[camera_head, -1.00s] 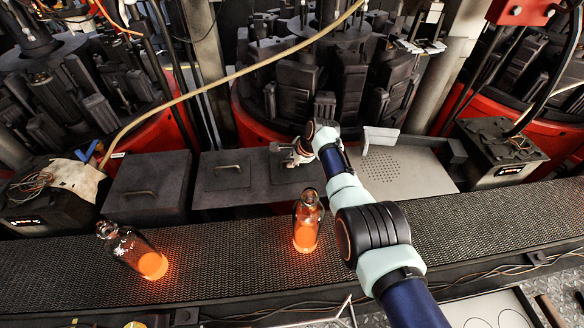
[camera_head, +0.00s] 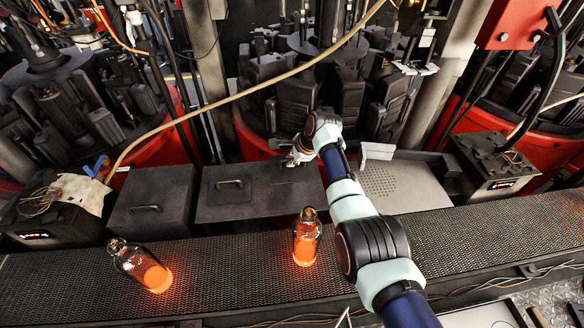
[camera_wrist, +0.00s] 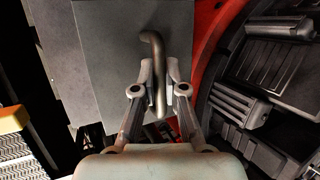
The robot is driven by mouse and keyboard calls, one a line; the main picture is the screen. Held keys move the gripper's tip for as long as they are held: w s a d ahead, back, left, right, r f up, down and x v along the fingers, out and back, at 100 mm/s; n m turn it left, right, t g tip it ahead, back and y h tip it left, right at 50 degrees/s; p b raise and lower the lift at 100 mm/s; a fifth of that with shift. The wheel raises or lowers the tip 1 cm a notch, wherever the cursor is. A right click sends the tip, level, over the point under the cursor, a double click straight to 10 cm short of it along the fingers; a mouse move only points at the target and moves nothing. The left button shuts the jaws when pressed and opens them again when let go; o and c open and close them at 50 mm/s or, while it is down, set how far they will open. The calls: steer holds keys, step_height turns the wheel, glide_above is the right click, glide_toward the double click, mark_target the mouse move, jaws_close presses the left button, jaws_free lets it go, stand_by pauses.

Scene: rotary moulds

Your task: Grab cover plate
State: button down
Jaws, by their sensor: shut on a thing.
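A dark grey cover plate (camera_wrist: 105,65) fills the upper left of the wrist view. A bent metal handle (camera_wrist: 157,45) stands on it. My gripper (camera_wrist: 160,74) has its two fingers on either side of the handle's lower part and is shut on it. In the head view my gripper (camera_head: 291,160) is at the back right edge of the dark cover plates, beyond the conveyor. My wrist hides most of the held handle there. I cannot tell whether the plate is raised. Another plate with a handle (camera_head: 228,183) lies just left of it.
Two glowing bottles, one upright (camera_head: 306,240) and one tilted (camera_head: 142,265), are on the mesh conveyor (camera_head: 220,275). Rotary moulds (camera_head: 300,90) stand behind. A pale hose (camera_head: 230,80) crosses the view. A perforated grey tray (camera_head: 410,185) is right of the plates.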

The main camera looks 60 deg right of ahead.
step_height(320, 180, up, 12)
steer(key=p, duration=0.1)
